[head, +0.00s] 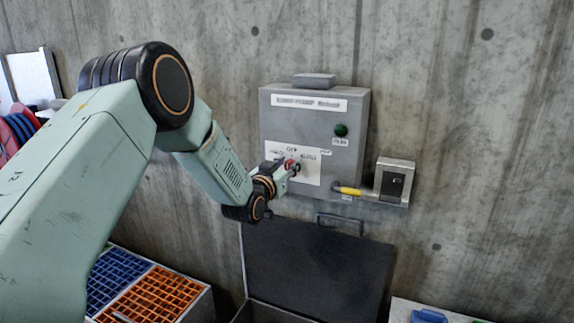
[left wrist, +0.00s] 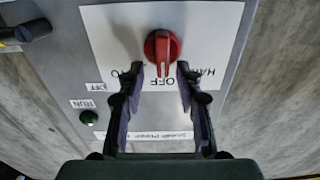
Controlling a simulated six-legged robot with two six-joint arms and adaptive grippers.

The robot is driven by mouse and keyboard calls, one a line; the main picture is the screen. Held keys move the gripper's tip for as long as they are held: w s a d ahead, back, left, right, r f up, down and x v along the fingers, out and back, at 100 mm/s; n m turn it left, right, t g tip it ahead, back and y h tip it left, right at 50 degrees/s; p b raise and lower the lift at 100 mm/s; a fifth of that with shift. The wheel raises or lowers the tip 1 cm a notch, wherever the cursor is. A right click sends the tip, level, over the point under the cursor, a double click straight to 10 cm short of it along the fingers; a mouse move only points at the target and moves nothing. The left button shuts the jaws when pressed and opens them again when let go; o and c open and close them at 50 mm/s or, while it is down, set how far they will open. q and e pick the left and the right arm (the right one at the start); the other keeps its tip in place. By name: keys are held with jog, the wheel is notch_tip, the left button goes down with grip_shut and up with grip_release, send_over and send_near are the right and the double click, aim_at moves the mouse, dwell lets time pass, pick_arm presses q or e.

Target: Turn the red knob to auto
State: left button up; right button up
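The red knob (head: 289,163) sits on the white label plate (head: 311,174) of a grey control box (head: 350,120). In the left wrist view, which is upside down, the red knob (left wrist: 160,42) has its white mark pointing at OFF. AUTO is at the left there and HAND at the right, both partly hidden by the fingers. My left gripper (head: 291,170) is at the knob. In the wrist view the left gripper (left wrist: 160,70) is open, its fingertips on either side of the knob's near end. I cannot tell whether they touch it. My right gripper is not in view.
A green button (head: 341,130) is on the box's upper right. A yellow-gripped lever (head: 348,190) and a small grey box (head: 396,181) are right of it. Below stands a raised dark lid (head: 315,262). Blue (head: 117,281) and orange (head: 150,297) grids lie at lower left.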

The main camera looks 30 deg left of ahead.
pick_arm(q)
jog(key=shift+a+f, duration=0.15)
jog(key=shift+a, duration=0.2)
jog(key=shift+c, duration=0.3)
jog(key=shift+d, duration=0.35)
jog(key=c, duration=0.4)
jog(key=shift+r, duration=0.2)
jog(key=shift+c, duration=1.1)
jog(key=shift+a+f, duration=0.1)
jog(key=shift+a, duration=0.1)
grip_shut()
jog(key=shift+d, duration=0.1)
jog(key=m, duration=0.4)
jog(key=shift+d+f, duration=0.1)
jog(key=shift+d, duration=0.2)
jog(key=m, duration=0.4)
jog(key=shift+d+f+m, duration=0.2)
jog(key=shift+d+m, duration=0.1)
jog(key=shift+d, duration=0.05)
jog(key=shift+m, duration=0.3)
